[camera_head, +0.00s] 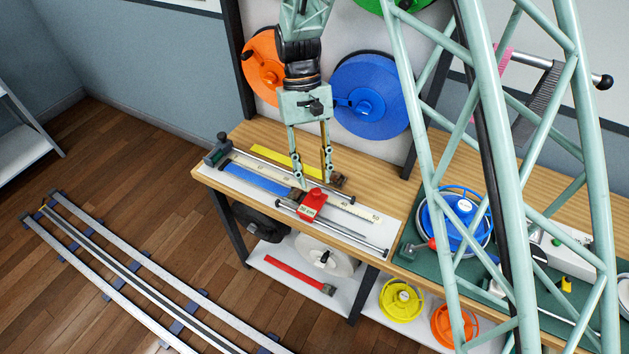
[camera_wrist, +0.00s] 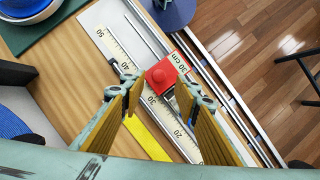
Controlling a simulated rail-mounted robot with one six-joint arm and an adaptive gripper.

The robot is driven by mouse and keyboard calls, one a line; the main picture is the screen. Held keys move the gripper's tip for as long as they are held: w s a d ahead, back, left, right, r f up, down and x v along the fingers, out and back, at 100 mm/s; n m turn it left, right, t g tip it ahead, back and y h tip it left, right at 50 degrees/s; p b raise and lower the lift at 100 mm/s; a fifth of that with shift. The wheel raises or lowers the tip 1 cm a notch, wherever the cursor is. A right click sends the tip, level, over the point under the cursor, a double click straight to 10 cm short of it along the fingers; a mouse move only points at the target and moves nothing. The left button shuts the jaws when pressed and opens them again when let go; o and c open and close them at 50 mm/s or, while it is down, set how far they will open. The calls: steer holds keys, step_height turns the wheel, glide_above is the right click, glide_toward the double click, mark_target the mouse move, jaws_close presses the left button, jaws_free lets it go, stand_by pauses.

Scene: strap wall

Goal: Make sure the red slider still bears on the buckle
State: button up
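The red slider (camera_head: 313,204) is a block with a round knob and a white "30 cm" label. It sits across the rails of the measuring board, near the right end of the blue strap (camera_head: 258,178). In the wrist view the red slider (camera_wrist: 163,74) lies just beyond the fingertips. A small grey piece, perhaps the buckle (camera_wrist: 170,93), shows at its edge; whether they touch cannot be told. My gripper (camera_head: 312,181) is open above the board, behind the slider. In the wrist view my gripper (camera_wrist: 161,90) has its fingers apart, with nothing held.
A yellow strap (camera_head: 284,160) lies behind the board's scale, with a small brown block (camera_head: 339,181) near its right end. A grey end block (camera_head: 217,151) stands at the board's left. A blue reel (camera_head: 371,97) and an orange reel (camera_head: 263,68) hang behind.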

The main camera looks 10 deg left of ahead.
steer(key=v, duration=0.8)
steer(key=shift+w+r, duration=0.15)
steer(key=shift+r, duration=0.2)
steer(key=shift+a, duration=0.1)
